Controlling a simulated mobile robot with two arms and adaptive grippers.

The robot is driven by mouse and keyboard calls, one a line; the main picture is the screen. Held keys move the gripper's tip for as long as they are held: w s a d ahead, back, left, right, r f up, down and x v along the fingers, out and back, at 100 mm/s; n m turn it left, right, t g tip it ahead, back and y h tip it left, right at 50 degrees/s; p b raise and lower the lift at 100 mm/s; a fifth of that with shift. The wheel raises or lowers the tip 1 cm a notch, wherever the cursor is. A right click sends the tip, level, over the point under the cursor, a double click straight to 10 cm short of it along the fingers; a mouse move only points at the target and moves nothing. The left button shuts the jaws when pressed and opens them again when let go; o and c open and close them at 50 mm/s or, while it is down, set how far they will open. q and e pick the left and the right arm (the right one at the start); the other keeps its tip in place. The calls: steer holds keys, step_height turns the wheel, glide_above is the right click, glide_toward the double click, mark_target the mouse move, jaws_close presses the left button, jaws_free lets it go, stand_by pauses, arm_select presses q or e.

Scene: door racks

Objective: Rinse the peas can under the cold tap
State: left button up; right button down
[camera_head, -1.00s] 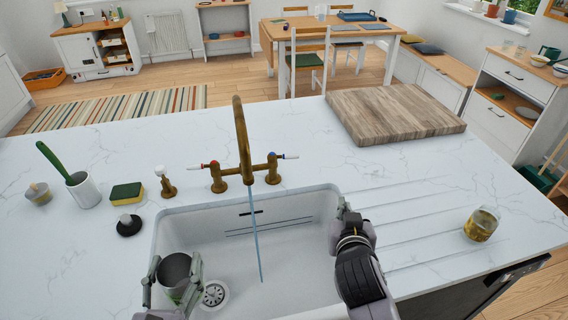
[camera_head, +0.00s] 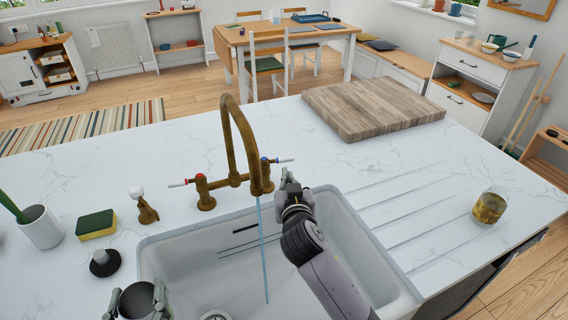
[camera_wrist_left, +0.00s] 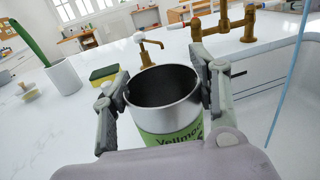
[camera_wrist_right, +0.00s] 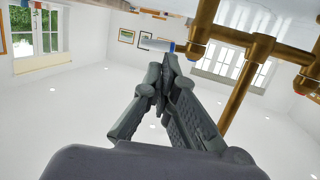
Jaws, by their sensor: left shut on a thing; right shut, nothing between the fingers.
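My left gripper (camera_head: 137,302) is shut on the peas can (camera_head: 136,301), an open, empty-looking metal can. The left wrist view shows its green label (camera_wrist_left: 172,136) and its mouth tilted toward the camera. The can is at the sink's left side, apart from the water stream (camera_head: 262,250). The brass tap (camera_head: 240,135) runs a thin stream into the white sink (camera_head: 335,225). The cold tap (camera_head: 271,172) has a blue mark and white lever, right of the spout. My right gripper (camera_head: 288,180) is shut and empty close beside it; contact is unclear.
The hot tap (camera_head: 200,190) has a red mark. A soap dispenser (camera_head: 144,207), sponge (camera_head: 96,224), black plug (camera_head: 104,263) and brush pot (camera_head: 40,228) stand left of the sink. A wooden board (camera_head: 370,108) and glass jar (camera_head: 489,206) are at right.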

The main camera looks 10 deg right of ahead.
mark_target(284, 161)
steer(key=x, duration=0.2)
steer(key=p+x, duration=0.1)
steer(key=x, duration=0.2)
steer(key=shift+a, duration=0.15)
steer(key=shift+w+f, duration=0.1)
steer(key=shift+w, duration=0.5)
steer(key=shift+w+f, duration=0.15)
steer(key=shift+w, duration=0.25)
steer(key=shift+s, duration=0.1)
